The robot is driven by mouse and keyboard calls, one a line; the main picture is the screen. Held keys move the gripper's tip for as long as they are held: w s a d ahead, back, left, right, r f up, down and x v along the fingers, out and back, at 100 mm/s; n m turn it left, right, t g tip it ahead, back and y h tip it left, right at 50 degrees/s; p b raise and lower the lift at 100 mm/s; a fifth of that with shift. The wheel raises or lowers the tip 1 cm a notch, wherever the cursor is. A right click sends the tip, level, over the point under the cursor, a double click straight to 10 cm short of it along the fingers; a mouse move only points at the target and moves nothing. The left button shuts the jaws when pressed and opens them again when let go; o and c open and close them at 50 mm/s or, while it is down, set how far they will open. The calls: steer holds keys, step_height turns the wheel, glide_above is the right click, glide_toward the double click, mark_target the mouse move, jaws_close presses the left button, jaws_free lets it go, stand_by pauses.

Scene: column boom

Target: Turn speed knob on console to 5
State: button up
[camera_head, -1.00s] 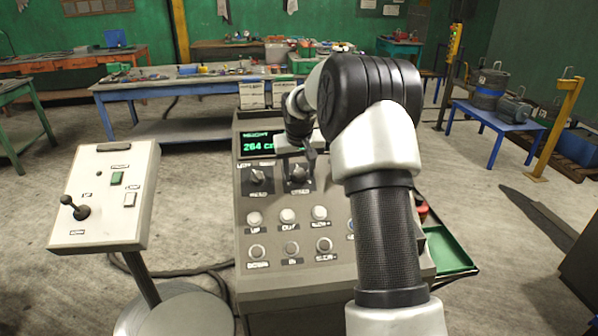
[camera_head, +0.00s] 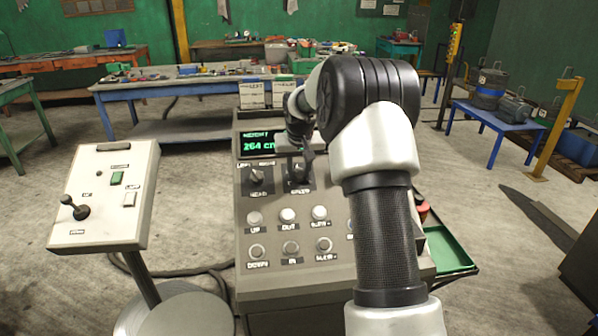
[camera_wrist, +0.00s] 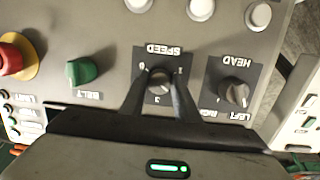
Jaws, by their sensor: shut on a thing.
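The grey console (camera_head: 290,225) stands in front of me with its sloped panel of knobs and buttons. The speed knob (camera_wrist: 160,80) sits on a dark square plate labelled SPEED, upside down in the wrist view. My gripper (camera_wrist: 160,92) has a finger on each side of this knob and is shut on it. In the head view my gripper (camera_head: 300,170) is over the speed knob at the panel's upper part, partly hiding it. A 3 shows on the plate near the knob; the knob's exact pointer setting is hard to read.
The head knob (camera_wrist: 235,92) is close beside my gripper. A green belt knob (camera_wrist: 83,70) and a red button (camera_wrist: 12,55) are on the other side. Push buttons (camera_head: 288,215) fill the lower panel. A separate joystick box (camera_head: 105,195) stands at the left.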

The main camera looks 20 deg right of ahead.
steer(key=m, duration=0.4)
steer(key=shift+y, duration=0.3)
steer(key=m, duration=0.4)
steer(key=shift+d+t+y, duration=0.1)
steer(key=shift+t+y, duration=0.2)
steer(key=m, duration=0.3)
steer(key=shift+m, duration=0.4)
steer(key=m+t, duration=0.1)
steer(key=m, duration=0.3)
steer(key=shift+y, duration=0.3)
steer(key=m+p, duration=0.1)
steer(key=m, duration=0.4)
steer(key=shift+t+p, duration=0.35)
steer(key=shift+t, duration=0.05)
steer(key=m+p, duration=0.1)
steer(key=m, duration=0.2)
steer(key=shift+s+r+m+t, duration=0.1)
steer(key=shift+m+t, duration=0.2)
steer(key=m+p, duration=0.2)
steer(key=m, duration=0.2)
steer(key=shift+m+h, duration=0.3)
steer(key=shift+h, duration=0.1)
steer(key=shift+m+t+p, duration=0.4)
steer(key=shift+m+p, duration=0.5)
steer(key=shift+m, duration=1)
